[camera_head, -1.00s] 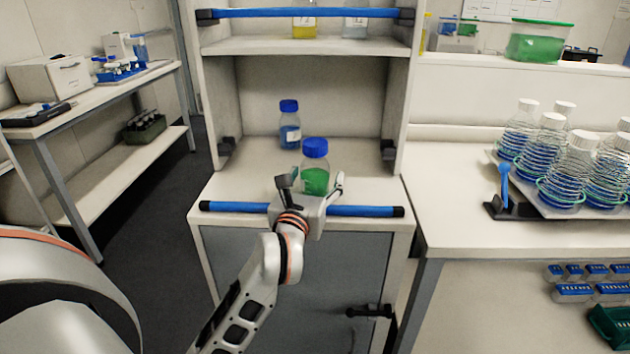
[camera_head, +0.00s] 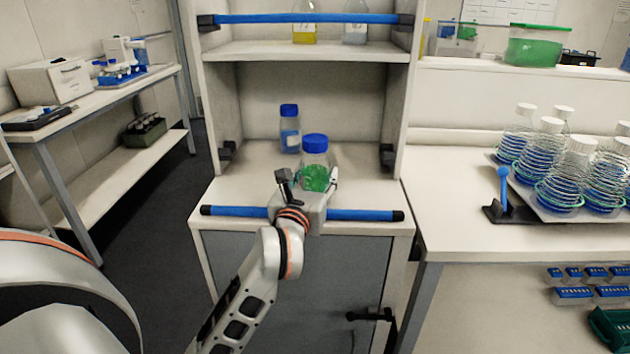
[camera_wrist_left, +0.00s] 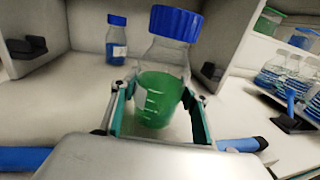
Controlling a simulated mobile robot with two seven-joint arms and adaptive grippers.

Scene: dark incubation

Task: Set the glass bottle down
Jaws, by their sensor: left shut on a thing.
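The glass bottle (camera_head: 315,174) has a blue cap and green liquid. It stands upright over the front of the white cabinet shelf, just behind the blue rail. My left gripper (camera_head: 308,186) is shut on it, with a finger on each side. In the left wrist view the bottle (camera_wrist_left: 158,92) fills the space between the fingers of the gripper (camera_wrist_left: 158,112). Its base is hidden behind the gripper body, so I cannot tell whether it touches the surface. My right gripper is not in view.
A second blue-capped bottle (camera_head: 289,130) with blue liquid stands behind and left. The blue rail (camera_head: 365,215) runs along the front edge. An upper shelf (camera_head: 310,49) overhangs the back. Free surface (camera_head: 358,165) lies right of the held bottle. Flasks (camera_head: 560,165) stand on the right bench.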

